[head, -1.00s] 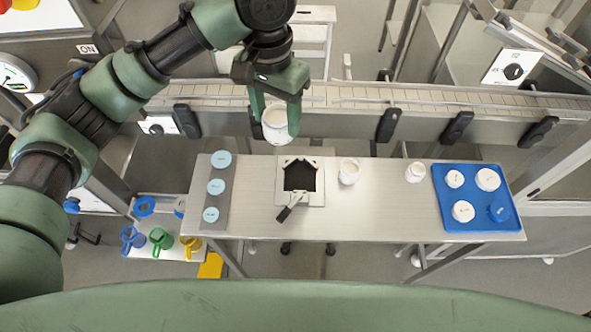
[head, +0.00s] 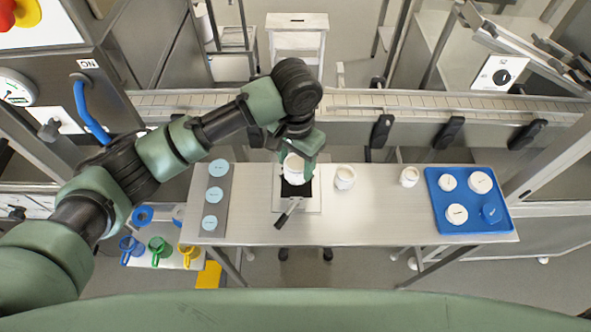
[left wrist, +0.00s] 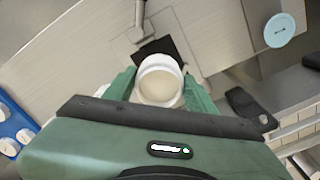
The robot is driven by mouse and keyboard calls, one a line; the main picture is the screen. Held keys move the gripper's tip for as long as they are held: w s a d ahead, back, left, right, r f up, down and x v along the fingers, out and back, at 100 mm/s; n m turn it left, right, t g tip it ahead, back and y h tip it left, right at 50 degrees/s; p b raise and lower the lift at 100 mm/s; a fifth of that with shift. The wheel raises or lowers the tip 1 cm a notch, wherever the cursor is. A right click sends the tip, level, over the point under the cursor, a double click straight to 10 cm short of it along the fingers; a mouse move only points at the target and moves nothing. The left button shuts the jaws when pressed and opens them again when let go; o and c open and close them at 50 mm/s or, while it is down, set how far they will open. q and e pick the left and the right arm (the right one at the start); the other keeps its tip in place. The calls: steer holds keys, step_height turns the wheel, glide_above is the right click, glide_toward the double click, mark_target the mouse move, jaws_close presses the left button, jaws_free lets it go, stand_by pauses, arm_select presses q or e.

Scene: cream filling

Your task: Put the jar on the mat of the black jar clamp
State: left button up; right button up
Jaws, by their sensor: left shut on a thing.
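My left gripper (head: 297,163) is shut on a white open jar (head: 294,170) with pale filling. The jar is upright or nearly so, and in the head view it covers the rear part of the clamp's black mat (head: 298,189). In the left wrist view the jar (left wrist: 160,84) sits between my green fingers, with the black mat (left wrist: 160,47) showing just beyond it. I cannot tell whether the jar touches the mat. The jar clamp (head: 280,205) has a pale base plate and a lever (head: 288,212) pointing to the front. My right gripper is not in view.
A second white jar (head: 344,177) stands close right of the clamp, and a smaller one (head: 409,176) farther right. A blue tray (head: 436,203) holds several lids. A grey strip (head: 217,178) with blue discs lies left. A conveyor (head: 420,101) runs behind the table.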

mark_target(296, 165)
arm_select(q)
steer(key=shift+f+p, duration=0.3)
steer(key=shift+f, duration=1.9)
steer(key=o, duration=1.5)
steer(key=shift+f, duration=0.15)
steer(key=shift+r, duration=0.4)
step_height(296, 165, up, 12)
steer(key=shift+f+b, duration=0.25)
steer(key=shift+b, duration=0.95)
